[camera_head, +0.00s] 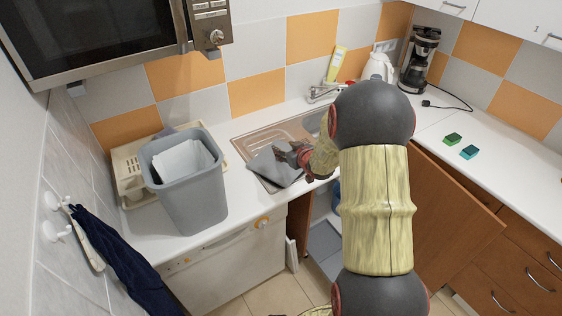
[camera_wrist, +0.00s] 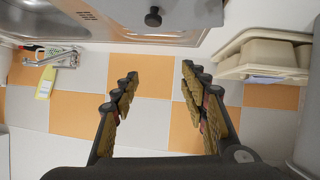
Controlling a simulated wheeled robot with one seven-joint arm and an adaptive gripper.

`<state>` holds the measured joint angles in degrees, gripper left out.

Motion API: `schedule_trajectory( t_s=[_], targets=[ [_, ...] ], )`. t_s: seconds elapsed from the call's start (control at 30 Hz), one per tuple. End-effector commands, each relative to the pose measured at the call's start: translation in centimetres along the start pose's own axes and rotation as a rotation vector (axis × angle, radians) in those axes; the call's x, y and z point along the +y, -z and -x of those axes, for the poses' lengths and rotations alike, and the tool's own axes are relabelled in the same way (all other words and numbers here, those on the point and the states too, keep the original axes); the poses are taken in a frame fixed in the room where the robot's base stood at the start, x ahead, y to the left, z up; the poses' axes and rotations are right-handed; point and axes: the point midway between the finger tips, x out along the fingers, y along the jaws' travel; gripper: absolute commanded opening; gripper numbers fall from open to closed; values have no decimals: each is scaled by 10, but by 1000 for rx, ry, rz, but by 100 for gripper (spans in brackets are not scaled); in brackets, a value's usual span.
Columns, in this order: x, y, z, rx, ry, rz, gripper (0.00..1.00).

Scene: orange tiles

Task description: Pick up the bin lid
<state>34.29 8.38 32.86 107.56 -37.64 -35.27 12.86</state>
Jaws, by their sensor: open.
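The bin lid (camera_head: 268,166) is a flat grey panel lying tilted over the brown-steel sink drainer (camera_head: 242,143). In the wrist view a grey panel (camera_wrist: 185,12) with a dark knob (camera_wrist: 153,17) shows at the top edge, apparently the lid. My gripper (camera_head: 290,155) is over the right part of the lid in the head view, and covers part of it. In the wrist view my gripper (camera_wrist: 158,77) is open with nothing between its fingers; the tiled wall shows through the gap. Contact with the lid cannot be told.
A grey bin (camera_head: 190,205) with white content stands left of the sink, before a beige dish rack (camera_head: 128,175). Green and teal sponges (camera_head: 461,146) lie on the clear right counter.

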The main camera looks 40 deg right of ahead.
Motion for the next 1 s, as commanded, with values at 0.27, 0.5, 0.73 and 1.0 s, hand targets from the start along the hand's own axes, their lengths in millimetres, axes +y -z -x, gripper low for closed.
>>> schedule_trajectory(
  t_s=[0.27,0.5,0.73,1.0],
  targets=[
    [17,-66,-30,115,96,-75,44],
    [15,-72,-43,140,115,-86,44],
    [14,-71,-67,138,113,-87,44],
    [12,-69,-103,138,113,-85,44]
  ],
)
